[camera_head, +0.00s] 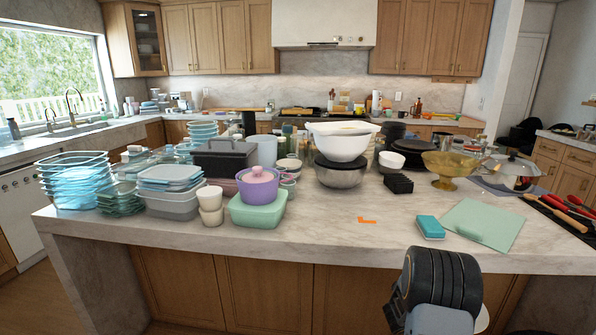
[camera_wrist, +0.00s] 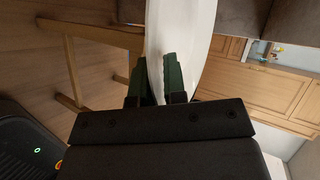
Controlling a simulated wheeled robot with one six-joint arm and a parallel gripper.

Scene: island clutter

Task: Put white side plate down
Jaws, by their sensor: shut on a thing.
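The white side plate (camera_wrist: 183,32) is seen nearly edge-on in the wrist view, rising between the dark green fingers of my gripper (camera_wrist: 156,75). My gripper is shut on the plate's lower part. In the head view a pale sliver, probably the plate (camera_head: 482,318), shows beside my dark arm at the bottom right, in front of the island. The fingers themselves are hidden there. The marble island top (camera_head: 330,232) is beyond and above my arm in the picture.
A green mat (camera_head: 484,225) and a blue sponge (camera_head: 430,227) lie near the island's front right. An orange mark (camera_head: 367,220) lies left of them. Containers and bowls (camera_head: 343,140) crowd the back and left. The front middle strip is mostly clear. Utensils (camera_head: 565,210) lie far right.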

